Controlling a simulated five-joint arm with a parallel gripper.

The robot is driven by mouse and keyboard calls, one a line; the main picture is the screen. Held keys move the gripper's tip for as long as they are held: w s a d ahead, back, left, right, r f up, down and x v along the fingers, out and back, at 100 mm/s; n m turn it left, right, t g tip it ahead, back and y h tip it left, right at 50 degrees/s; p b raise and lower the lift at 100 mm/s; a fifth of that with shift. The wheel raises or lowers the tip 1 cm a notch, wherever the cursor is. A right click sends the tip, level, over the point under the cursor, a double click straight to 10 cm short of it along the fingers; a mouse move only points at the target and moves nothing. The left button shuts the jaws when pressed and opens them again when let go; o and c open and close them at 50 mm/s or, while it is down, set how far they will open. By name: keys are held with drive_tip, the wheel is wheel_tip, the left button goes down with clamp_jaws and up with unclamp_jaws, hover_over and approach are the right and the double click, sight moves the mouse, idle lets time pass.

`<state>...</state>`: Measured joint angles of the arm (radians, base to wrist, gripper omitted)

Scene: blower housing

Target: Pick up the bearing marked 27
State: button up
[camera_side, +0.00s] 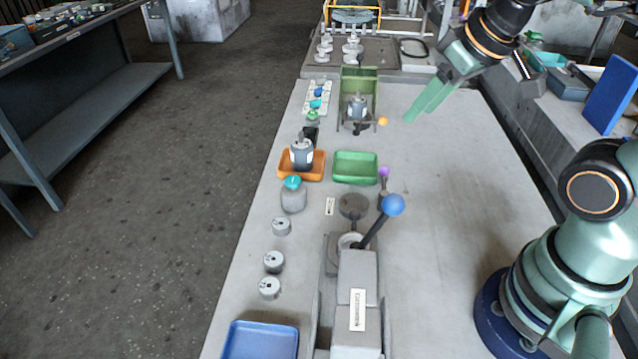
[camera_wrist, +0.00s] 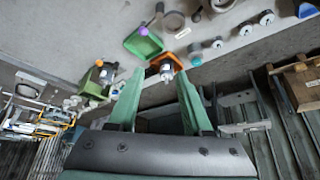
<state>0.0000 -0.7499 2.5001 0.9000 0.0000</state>
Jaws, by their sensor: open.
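Three short grey cylinders, which look like the bearings, stand in a line near the table's left edge in the side view: a far one (camera_side: 282,226), a middle one (camera_side: 273,262) and a near one (camera_side: 269,287). Each has a dark centre on top. Their markings are too small to read, so I cannot tell which is 27. Similar cylinders show at the upper right of the wrist view (camera_wrist: 267,18). My gripper (camera_side: 424,104) is open and empty, raised above the far right of the table. Its two green fingers stand apart in the wrist view (camera_wrist: 158,92).
A grey press (camera_side: 358,290) with a blue-knobbed lever (camera_side: 393,205) stands right of the cylinders. A blue tray (camera_side: 262,341) lies in front. An orange tray (camera_side: 285,172) holding a motor, a green tray (camera_side: 356,168) and a green bin (camera_side: 360,80) stand farther back. The table's right side is clear.

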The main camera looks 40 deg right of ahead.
drive_tip(key=o, duration=0.5)
drive_tip(key=shift+o, duration=0.2)
drive_tip(key=m+g, duration=0.6)
drive_tip(key=m, duration=1)
hover_over(281, 223)
wheel_tip(281, 223, down, 13)
wheel_tip(281, 223, down, 12)
drive_tip(key=shift+r, duration=0.1)
